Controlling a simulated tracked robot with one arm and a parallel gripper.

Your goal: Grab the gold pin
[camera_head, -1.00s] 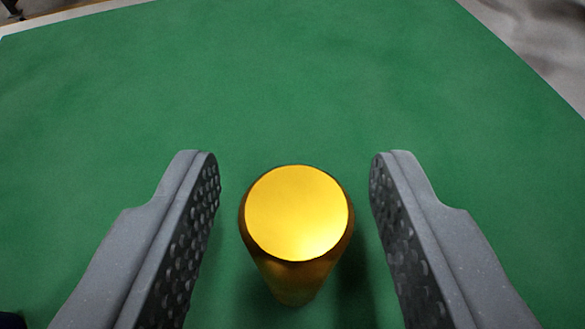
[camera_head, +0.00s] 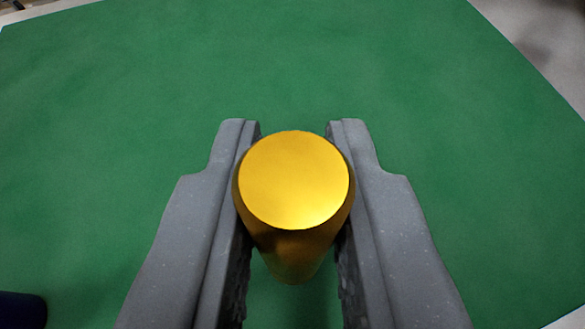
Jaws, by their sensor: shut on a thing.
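The gold pin (camera_head: 294,181) is a shiny gold cylinder with a flat round top, seen from above in the middle of the head camera view. My gripper (camera_head: 293,150) has its two grey fingers closed against the left and right sides of the pin. The pin stands between the fingers, its top nearest the camera. Its lower end narrows away in the view, and I cannot tell whether it touches the green surface below.
A dark blue object (camera_head: 22,310) shows partly at the lower left edge. Pale floor lies beyond the mat's edge at the upper right.

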